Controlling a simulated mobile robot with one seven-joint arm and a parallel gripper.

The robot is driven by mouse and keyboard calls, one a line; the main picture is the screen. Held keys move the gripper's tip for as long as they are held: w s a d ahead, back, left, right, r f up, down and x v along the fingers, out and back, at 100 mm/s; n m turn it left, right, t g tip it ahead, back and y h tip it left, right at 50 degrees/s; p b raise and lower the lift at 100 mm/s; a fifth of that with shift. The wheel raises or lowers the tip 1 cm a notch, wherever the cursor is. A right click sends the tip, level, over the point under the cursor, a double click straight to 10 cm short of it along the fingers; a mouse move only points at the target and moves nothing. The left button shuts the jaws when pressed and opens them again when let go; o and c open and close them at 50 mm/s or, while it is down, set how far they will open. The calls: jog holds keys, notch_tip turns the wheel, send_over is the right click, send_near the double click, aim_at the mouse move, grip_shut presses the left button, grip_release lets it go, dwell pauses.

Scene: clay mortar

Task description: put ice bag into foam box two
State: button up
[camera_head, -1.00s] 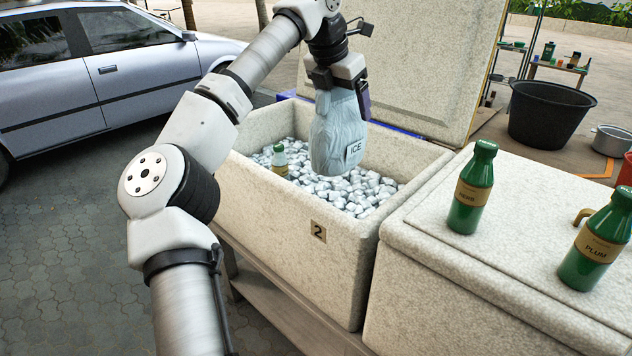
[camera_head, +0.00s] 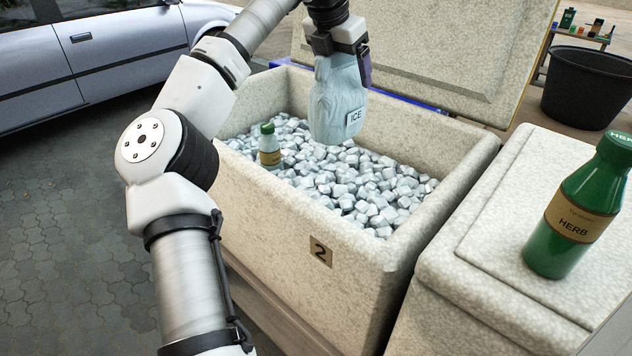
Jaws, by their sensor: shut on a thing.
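The ice bag (camera_head: 336,103) is pale blue-grey with a small ICE label. It hangs below my gripper (camera_head: 338,55), which is shut on its top. The bag is over the inside of foam box two (camera_head: 265,222), a speckled cream box with a "2" plate on its front. The bag's bottom is close to the ice cubes (camera_head: 372,192) in the box; I cannot tell if it touches them. The box's lid (camera_head: 440,45) stands open at the back.
A closed foam box (camera_head: 470,265) at the right carries a green HERB bottle (camera_head: 575,215). A black tub (camera_head: 588,90) is behind, and a car (camera_head: 110,50) at the left.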

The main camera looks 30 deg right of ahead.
aim_at(326, 119)
jog(key=shift+w+d+f+b, duration=0.2)
jog(key=shift+w+f+b, duration=0.15)
jog(key=shift+f, duration=0.45)
notch_tip(326, 119, down, 19)
jog(key=b, duration=0.1)
jog(key=shift+f, duration=0.2)
jog(key=o, duration=1.9)
jog(key=shift+f, duration=0.15)
jog(key=v, duration=1.2)
